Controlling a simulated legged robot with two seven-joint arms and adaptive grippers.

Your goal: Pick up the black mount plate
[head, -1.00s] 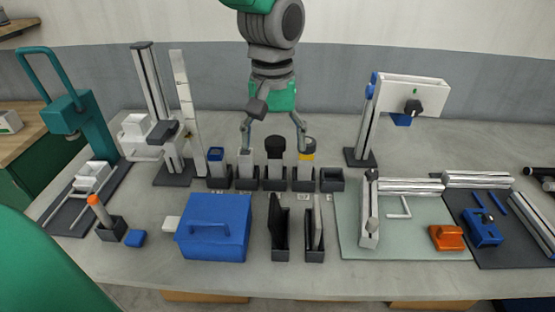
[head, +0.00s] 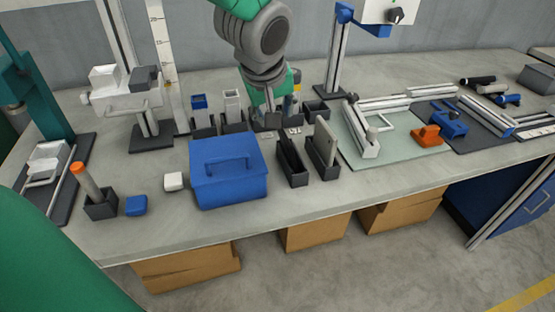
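The black mount plate (head: 289,150) appears to be the dark plate standing upright in a small dark holder on the bench, right of the blue box. A grey plate (head: 327,141) stands in a similar holder beside it. My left gripper (head: 273,108) reaches down from the top, behind the two plates and apart from them, over the row of dark holders. Its fingers are mostly hidden or blend with the items there, so their opening is unclear. My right gripper is not in view.
The blue box (head: 228,183) stands left of the plates. An orange-topped stick (head: 86,178) in a holder and a blue block (head: 136,205) are further left. A pale green mat (head: 395,158) with metal profiles lies right. The bench front before the plates is clear.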

